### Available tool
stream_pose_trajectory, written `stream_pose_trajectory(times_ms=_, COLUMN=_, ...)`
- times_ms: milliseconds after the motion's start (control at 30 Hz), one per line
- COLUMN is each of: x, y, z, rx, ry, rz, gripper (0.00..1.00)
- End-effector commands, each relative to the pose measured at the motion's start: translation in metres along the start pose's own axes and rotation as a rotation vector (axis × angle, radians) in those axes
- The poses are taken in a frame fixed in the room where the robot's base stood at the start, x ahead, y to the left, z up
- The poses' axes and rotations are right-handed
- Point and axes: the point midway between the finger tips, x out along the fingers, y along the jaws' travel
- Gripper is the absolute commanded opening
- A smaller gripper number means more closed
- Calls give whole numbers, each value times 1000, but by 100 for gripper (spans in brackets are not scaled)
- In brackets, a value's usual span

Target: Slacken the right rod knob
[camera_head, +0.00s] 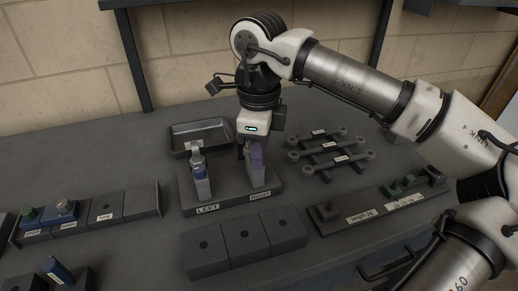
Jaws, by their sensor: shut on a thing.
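A dark base (232,203) carries two uprights, with labels reading LEFT and RIGHT on its front edge. The left upright (201,184) is grey-blue with a silver piece (196,149) on top. The right upright (257,168) has a purple-grey upper part. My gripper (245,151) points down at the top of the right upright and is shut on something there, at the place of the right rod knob. The knob itself is hidden by the gripper and the upright, so its turn and tightness do not show.
A shallow dark tray (201,135) stands behind the base. Several labelled rods (333,159) lie on a rack to the right. A length jig (325,211) is at front right. Empty socket blocks (246,240) stand in front, and a labelled parts row (88,213) at left.

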Motion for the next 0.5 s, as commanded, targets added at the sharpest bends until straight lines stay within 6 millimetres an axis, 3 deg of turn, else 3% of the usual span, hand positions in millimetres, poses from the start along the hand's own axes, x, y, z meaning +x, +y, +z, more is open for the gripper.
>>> stream_pose_trajectory(times_ms=267, x=1, y=1, z=0, rx=-1, ry=1, rz=3, gripper=0)
stream_pose_trajectory(times_ms=300, x=1, y=1, z=0, rx=-1, ry=1, rz=3, gripper=25)
stream_pose_trajectory(times_ms=433, x=1, y=0, z=0, rx=0, ry=1, rz=3, gripper=42)
stream_pose_trajectory(times_ms=500, x=1, y=0, z=0, rx=0, ry=1, rz=2, gripper=43)
